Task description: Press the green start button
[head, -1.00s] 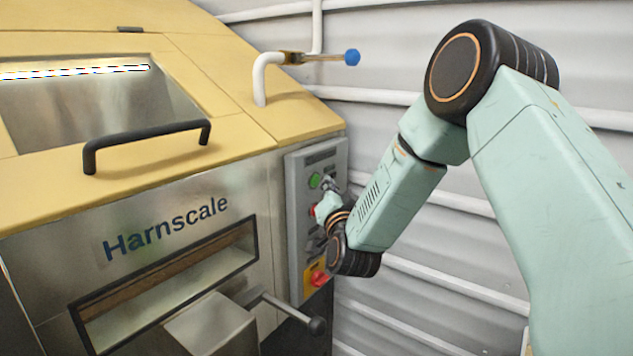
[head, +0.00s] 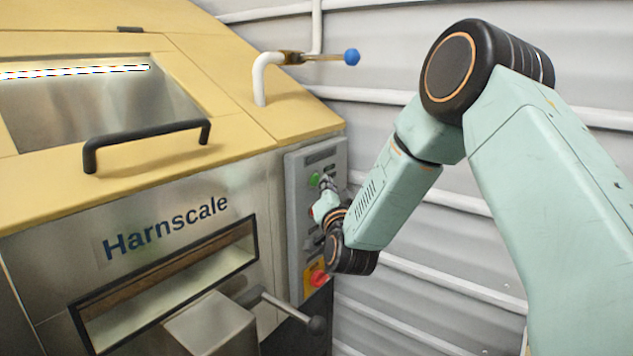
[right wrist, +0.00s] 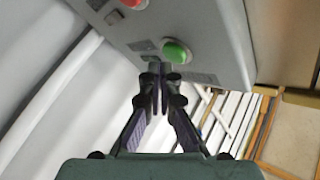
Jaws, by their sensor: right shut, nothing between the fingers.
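The green start button (head: 315,179) is near the top of the grey control panel (head: 294,215) on the machine's right side. My right gripper (head: 325,181) is shut and empty, its tips close beside the button. In the right wrist view the green button (right wrist: 177,52) shows just above and right of the shut fingertips (right wrist: 155,66). I cannot tell whether the tips touch it. My left gripper is not in view.
A red button (right wrist: 134,3) sits on the same panel. A red knob on a yellow plate (head: 318,277) is lower down. A black-knobbed lever (head: 316,324) sticks out below, and a blue-knobbed valve (head: 351,57) above. Ribbed wall (head: 440,290) lies behind my right arm.

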